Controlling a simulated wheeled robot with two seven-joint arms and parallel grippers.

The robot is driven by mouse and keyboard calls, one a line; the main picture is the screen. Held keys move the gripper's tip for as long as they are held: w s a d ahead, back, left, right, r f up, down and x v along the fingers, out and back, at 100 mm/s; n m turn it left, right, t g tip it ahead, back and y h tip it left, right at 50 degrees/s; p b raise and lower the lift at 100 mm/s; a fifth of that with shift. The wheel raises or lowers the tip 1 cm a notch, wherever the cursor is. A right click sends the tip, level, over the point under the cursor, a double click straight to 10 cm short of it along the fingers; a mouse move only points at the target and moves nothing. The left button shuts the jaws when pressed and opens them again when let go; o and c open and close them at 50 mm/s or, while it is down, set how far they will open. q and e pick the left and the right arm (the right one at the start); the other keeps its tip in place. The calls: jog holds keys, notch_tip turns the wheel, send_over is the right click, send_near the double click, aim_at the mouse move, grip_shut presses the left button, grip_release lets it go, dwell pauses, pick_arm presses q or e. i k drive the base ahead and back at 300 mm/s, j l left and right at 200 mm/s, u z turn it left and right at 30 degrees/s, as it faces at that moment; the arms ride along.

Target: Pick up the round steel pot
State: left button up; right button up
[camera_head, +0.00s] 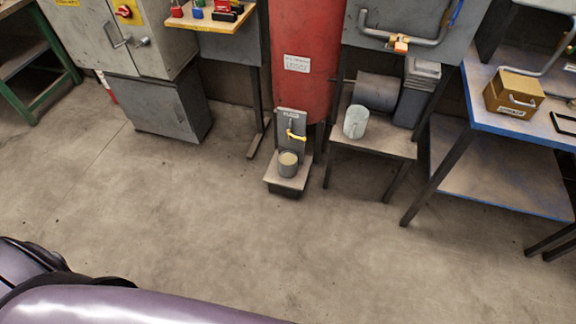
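A small round grey metal pot (288,164) stands upright on a low ledge (290,182) beneath a yellow-handled tap (296,136), at the foot of a tall red cylinder (300,60). Its top is open and its inside looks pale. A pale grey cylindrical container (355,122) stands on a low table to its right. Neither of my grippers is in view. Only purple and black parts of my own body show at the lower left, well apart from the pot.
The low table (383,145) and a blue-edged workbench (495,118) with an orange-brown box (513,92) stand on the right. A grey cabinet (165,105) stands at the left. The concrete floor (230,230) in front of the pot is clear.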

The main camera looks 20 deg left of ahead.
aim_at(287, 160)
jog(key=z, duration=0.3)
jog(key=i+j+z, duration=0.25)
jog(key=j, duration=0.25)
jog(key=j+z, duration=0.25)
jog(key=j, duration=0.2)
jog(key=j+z, duration=0.25)
jog(key=j, duration=0.25)
jog(key=i+j, duration=0.05)
